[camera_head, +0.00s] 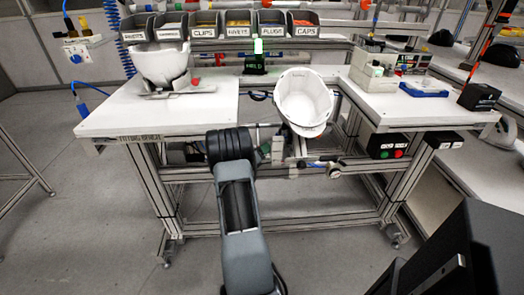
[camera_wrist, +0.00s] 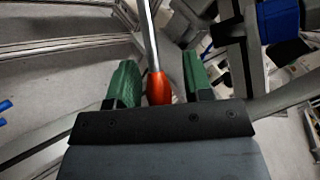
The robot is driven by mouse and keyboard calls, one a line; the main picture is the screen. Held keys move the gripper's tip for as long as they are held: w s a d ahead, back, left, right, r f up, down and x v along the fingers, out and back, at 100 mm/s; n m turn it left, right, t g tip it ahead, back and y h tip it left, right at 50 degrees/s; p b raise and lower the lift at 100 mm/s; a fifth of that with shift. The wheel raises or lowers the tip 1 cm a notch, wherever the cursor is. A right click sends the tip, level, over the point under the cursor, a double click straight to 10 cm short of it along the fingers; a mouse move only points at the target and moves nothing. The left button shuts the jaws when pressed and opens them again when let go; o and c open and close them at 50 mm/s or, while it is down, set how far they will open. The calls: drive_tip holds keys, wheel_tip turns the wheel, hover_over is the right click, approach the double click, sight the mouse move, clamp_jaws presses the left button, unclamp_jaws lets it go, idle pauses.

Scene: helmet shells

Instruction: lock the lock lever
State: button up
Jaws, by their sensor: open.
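The lock lever shows in the wrist view as a bare metal rod with an orange-red knob (camera_wrist: 159,88) at its lower end. My gripper (camera_wrist: 160,75) is open, with one green finger on each side of the knob. Gaps show between the knob and both fingers, and the wider one is on the right. In the head view a white helmet shell (camera_head: 303,102) sits tilted at the bench's front opening. My arm is reaching to the bench's underside just below and left of it, and hides most of my gripper there.
The white worktop (camera_head: 120,118) is left of the shell, with a second shell (camera_head: 163,65) on a stand. Labelled bins (camera_head: 238,24) line the back. A control box with buttons (camera_head: 390,147) hangs under the right worktop. Frame bars and legs stand close around my gripper.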

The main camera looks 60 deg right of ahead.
drive_tip(key=shift+d, duration=0.1)
drive_tip(key=shift+c, duration=0.2)
clamp_jaws()
idle(0.4)
